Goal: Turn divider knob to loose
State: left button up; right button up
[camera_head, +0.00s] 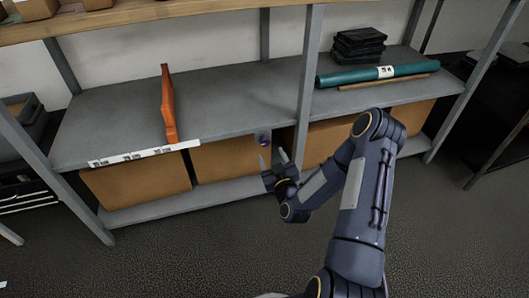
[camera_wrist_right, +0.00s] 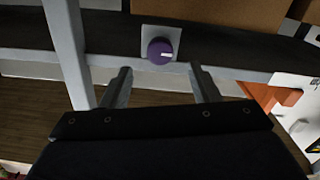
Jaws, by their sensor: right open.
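The divider knob (camera_head: 264,141) is small, round and purple, on a pale plate at the front edge of the shelf, left of the middle post. In the right wrist view the knob (camera_wrist_right: 160,50) has a white mark pointing right in the picture; its plate (camera_wrist_right: 147,33) is square. The orange divider (camera_head: 168,105) stands upright on the shelf, left of the knob. My right gripper (camera_head: 273,157) is open and empty in front of the knob. In the wrist view its fingers (camera_wrist_right: 160,73) lie either side of the knob's line, apart from it. My left gripper is out of view.
The grey middle post (camera_head: 309,85) stands just right of the knob. Cardboard boxes (camera_head: 235,162) sit on the lower shelf. A teal roll (camera_head: 375,75) and black cases (camera_head: 359,44) lie on the right bay. White labels (camera_head: 145,153) run along the front edge. Floor in front is clear.

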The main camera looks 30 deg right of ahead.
aim_at(266, 143)
jog(key=b+x, duration=0.1)
jog(key=x, duration=0.6)
jog(key=shift+r+b, duration=0.1)
jog(key=shift+b, duration=0.2)
jog(key=c, duration=1)
